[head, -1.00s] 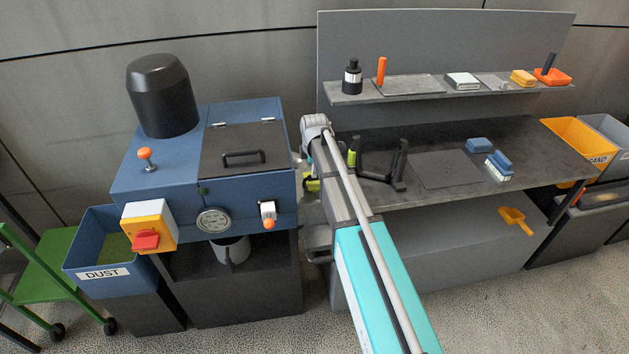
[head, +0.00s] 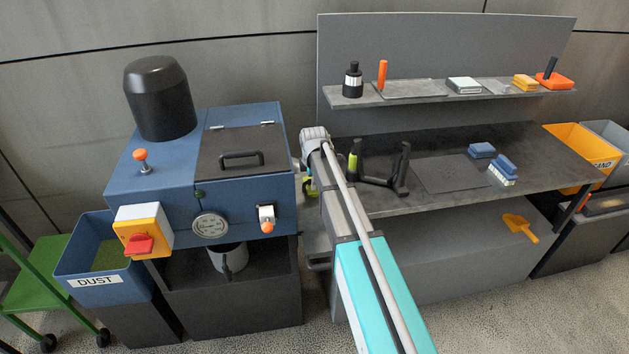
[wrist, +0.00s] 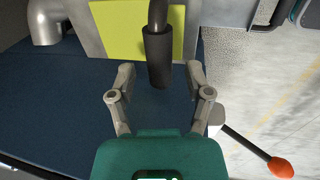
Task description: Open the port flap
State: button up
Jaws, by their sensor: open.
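In the wrist view, a yellow-green panel (wrist: 112,28), which appears to be the port flap, has a dark cylindrical handle (wrist: 158,60) in front of it. My gripper (wrist: 162,72) is open, with one finger on each side of the handle's lower end. I see gaps at both sides; contact is not visible. In the head view, a sliver of yellow-green (head: 309,187) shows at the right side of the blue machine (head: 150,185). My arm hides most of that side, and my fingers cannot be made out there.
An orange-tipped lever (wrist: 280,167) sticks out at lower right in the wrist view. The machine has a closed dark lid (head: 240,135) on top. A workbench (head: 440,140) stands close on the right, with a black stand (head: 385,178) near my arm. Open floor lies in front.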

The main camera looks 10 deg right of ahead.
grip_shut()
jog(key=shift+d, duration=0.35)
jog(key=shift+a, duration=0.2)
jog(key=shift+d+r, duration=0.1)
